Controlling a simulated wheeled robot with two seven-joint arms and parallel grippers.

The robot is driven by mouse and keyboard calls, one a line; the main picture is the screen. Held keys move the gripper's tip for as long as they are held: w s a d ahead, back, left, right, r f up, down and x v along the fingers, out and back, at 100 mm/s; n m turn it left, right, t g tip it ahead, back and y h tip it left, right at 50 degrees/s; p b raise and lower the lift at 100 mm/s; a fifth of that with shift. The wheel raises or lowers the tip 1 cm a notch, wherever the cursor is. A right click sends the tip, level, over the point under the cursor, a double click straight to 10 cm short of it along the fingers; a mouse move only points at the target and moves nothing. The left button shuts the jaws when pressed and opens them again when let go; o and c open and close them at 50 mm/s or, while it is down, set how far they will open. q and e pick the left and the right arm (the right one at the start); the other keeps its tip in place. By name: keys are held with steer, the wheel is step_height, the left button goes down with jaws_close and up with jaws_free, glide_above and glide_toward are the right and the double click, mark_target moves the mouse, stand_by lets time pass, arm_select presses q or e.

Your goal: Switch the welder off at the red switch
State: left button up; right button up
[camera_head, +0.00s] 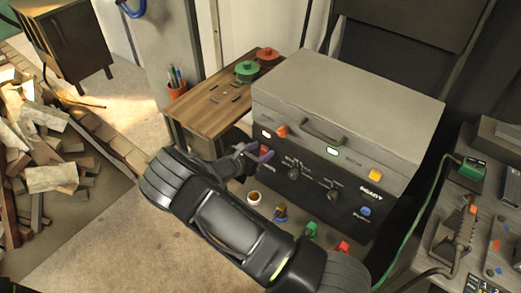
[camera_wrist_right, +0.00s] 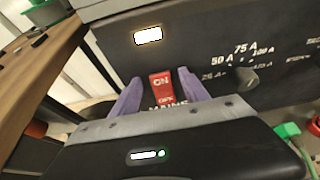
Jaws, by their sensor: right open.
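The welder (camera_head: 340,95) is a grey-topped box with a black front panel. Its red switch (camera_head: 264,150) is at the left end of the panel. In the right wrist view the red switch (camera_wrist_right: 161,86) reads ON above OFF, over the word MAINS. My right gripper (camera_head: 256,151) is at the panel's left end, its purple fingers open. In the right wrist view the right gripper (camera_wrist_right: 158,78) has one finger on each side of the switch; contact cannot be told. My left gripper is not in view.
A lit white lamp (camera_wrist_right: 148,35) is above the switch. Knobs (camera_head: 333,195) are right of it. Coloured connectors are below the panel. A green cable (camera_head: 427,215) hangs at right.

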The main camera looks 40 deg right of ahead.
steer(key=shift+c, duration=0.4)
jaws_close()
